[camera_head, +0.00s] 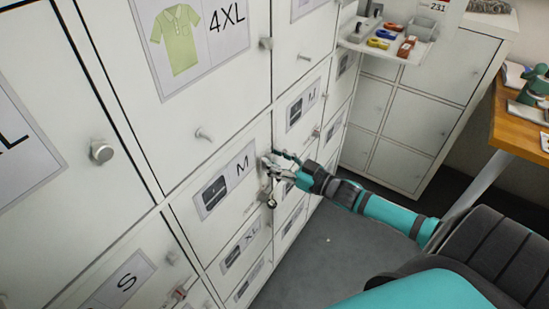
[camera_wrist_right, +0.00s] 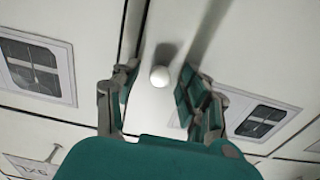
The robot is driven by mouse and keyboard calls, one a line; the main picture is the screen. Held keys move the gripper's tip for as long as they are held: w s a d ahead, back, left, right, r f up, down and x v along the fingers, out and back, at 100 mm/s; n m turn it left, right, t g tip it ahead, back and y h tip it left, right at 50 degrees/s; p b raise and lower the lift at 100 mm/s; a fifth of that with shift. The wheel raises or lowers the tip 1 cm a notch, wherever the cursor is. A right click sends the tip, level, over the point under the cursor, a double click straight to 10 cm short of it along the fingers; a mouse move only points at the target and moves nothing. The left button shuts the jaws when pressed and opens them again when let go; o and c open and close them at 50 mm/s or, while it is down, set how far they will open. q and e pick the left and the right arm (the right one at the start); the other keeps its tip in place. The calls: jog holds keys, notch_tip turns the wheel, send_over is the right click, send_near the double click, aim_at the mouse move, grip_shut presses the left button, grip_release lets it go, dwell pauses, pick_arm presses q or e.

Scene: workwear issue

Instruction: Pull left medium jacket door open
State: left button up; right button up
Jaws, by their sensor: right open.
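The left medium jacket door (camera_head: 236,207) is a white locker door with a label (camera_head: 225,181) showing a dark garment and "M". It looks closed, flush with its neighbours. My right gripper (camera_head: 270,170) is at this door's right edge and hides its knob in the head view. In the right wrist view, a round white knob (camera_wrist_right: 160,76) stands between the two spread fingers of the gripper (camera_wrist_right: 154,90), with a gap on each side. The gripper is open and holds nothing. My left gripper is out of view.
Another "M" door (camera_head: 302,103) is to the right, across a seam. A large "4XL" door (camera_head: 205,45) is above, with its own knob (camera_head: 203,134). A white tray (camera_head: 395,47) with small coloured items juts out at top. A wooden table (camera_head: 515,125) stands right. Grey floor (camera_head: 330,245) is clear.

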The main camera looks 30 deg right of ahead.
jog(key=shift+w+a, duration=0.1)
jog(key=shift+w, duration=0.15)
grip_shut()
dwell(0.4)
